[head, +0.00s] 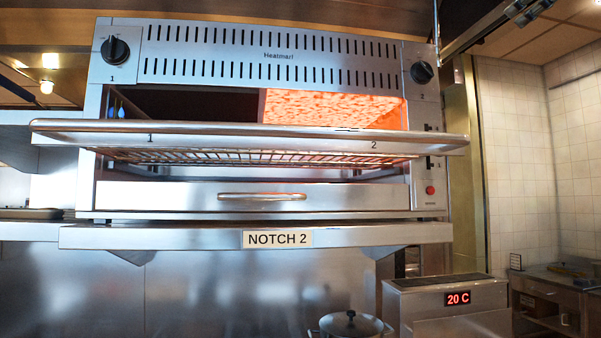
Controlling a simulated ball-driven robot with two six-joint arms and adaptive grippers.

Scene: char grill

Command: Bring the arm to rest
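Neither of my arms nor grippers shows in the head view. The char grill (262,195) is a steel unit on a shelf, with a dark left knob (115,50) marked 1 and a dark right knob (421,72) marked 2. Its right half glows orange (330,108), while the left half is dark with small blue lights at its left edge. A wire rack (260,157) sits behind the front rail (250,133), which is marked 1 and 2. A drawer with a handle (262,197) is shut below.
A label reading NOTCH 2 (277,239) is on the shelf edge (180,237). Below right stands a steel unit with a red display reading 20 C (458,298). A lidded pot (350,325) is at the bottom edge. A counter (560,285) stands at the far right.

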